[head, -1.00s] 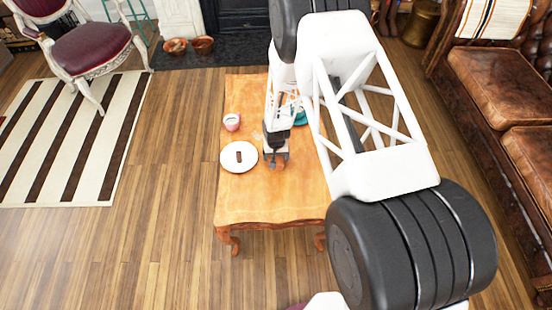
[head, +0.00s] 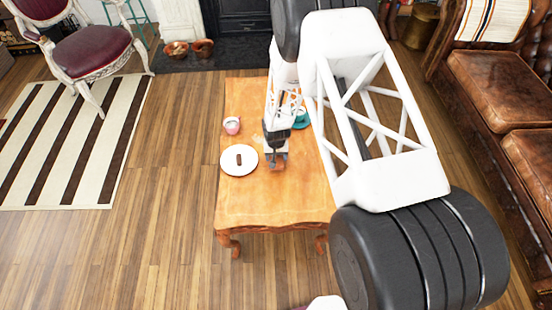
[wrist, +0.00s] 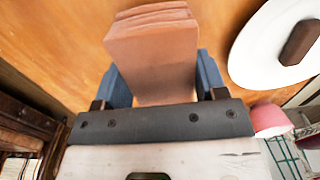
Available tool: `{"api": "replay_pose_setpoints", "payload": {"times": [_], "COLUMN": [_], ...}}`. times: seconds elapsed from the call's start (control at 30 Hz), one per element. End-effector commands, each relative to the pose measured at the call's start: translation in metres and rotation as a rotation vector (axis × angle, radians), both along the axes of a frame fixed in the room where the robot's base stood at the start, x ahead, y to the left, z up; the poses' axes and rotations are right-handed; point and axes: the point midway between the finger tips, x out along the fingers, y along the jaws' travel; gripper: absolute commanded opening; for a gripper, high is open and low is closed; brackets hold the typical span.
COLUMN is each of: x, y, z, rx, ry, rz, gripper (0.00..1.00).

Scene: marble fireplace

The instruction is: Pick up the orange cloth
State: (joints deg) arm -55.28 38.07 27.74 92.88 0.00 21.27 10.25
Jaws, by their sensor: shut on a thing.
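The orange cloth (wrist: 153,55) looks like a folded, layered pinkish-orange stack in the wrist view. It sits between the two blue fingers of my gripper (wrist: 163,82), which is shut on it. In the head view, my gripper (head: 277,160) is over the middle of the wooden table (head: 270,205), right of the white plate. The cloth (head: 279,166) shows there only as a small brownish-orange patch at the fingertips. I cannot tell how far it is above the table.
A white plate (head: 229,167) with a brown bar (head: 239,159) lies close left of my gripper. A pink cup (head: 232,126) stands behind the plate, and a teal cup and saucer (head: 301,119) stand behind on the right. The table's front is clear.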

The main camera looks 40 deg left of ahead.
Motion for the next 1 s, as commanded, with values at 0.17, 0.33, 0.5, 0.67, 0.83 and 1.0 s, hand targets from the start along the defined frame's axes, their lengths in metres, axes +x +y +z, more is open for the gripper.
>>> {"api": "replay_pose_setpoints", "payload": {"times": [0.17,0.33,0.5,0.67,0.83,1.0], "x": [-0.007,-0.025,-0.045,-0.062,-0.077,-0.087], "y": [-0.010,-0.035,-0.062,-0.085,-0.106,-0.121], "z": [0.014,0.017,0.020,0.023,0.025,0.026], "rx": [-0.001,-0.001,-0.001,0.000,0.000,-0.001], "ry": [0.001,0.001,0.001,0.000,0.000,0.001], "rz": [0.000,0.000,0.000,0.000,0.000,0.000], "gripper": [0.39,0.39,0.39,0.39,0.39,0.39]}}
